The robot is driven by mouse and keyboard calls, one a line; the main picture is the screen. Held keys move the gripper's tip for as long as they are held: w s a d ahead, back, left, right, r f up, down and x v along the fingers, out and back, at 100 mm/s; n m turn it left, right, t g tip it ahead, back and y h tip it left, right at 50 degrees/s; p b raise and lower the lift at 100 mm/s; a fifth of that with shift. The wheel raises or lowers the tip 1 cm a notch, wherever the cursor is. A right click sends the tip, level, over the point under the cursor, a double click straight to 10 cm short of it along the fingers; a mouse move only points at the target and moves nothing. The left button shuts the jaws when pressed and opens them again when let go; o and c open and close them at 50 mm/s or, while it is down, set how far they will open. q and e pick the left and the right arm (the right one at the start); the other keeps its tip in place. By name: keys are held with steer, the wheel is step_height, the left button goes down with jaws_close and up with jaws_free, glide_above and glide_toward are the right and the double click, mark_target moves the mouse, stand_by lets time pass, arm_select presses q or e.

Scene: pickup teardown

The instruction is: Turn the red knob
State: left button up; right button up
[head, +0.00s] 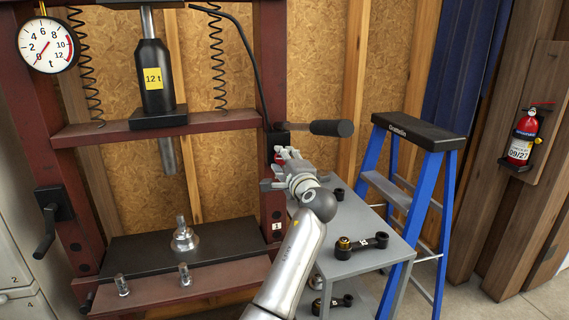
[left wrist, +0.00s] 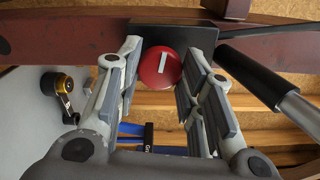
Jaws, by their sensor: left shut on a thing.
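The red knob (left wrist: 160,70) is a round red disc with a white line, which stands close to upright in the left wrist view. It sits on a black box (left wrist: 170,38) on the press's dark red post. My left gripper (head: 277,168) is at the right post of the press in the head view, its fingers on either side of the knob, shut on it. The gripper hides most of the knob in the head view. My right gripper is not in view.
A black-handled lever (head: 331,128) juts right just above the gripper. Below is a grey cart (head: 345,265) with dark parts on it. A blue stepladder (head: 418,135) stands to the right. The press's lower bed (head: 130,243) holds a metal part.

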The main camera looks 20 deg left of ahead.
arm_select(q)
steer(key=o, duration=1.1)
steer(key=shift+c, duration=0.2)
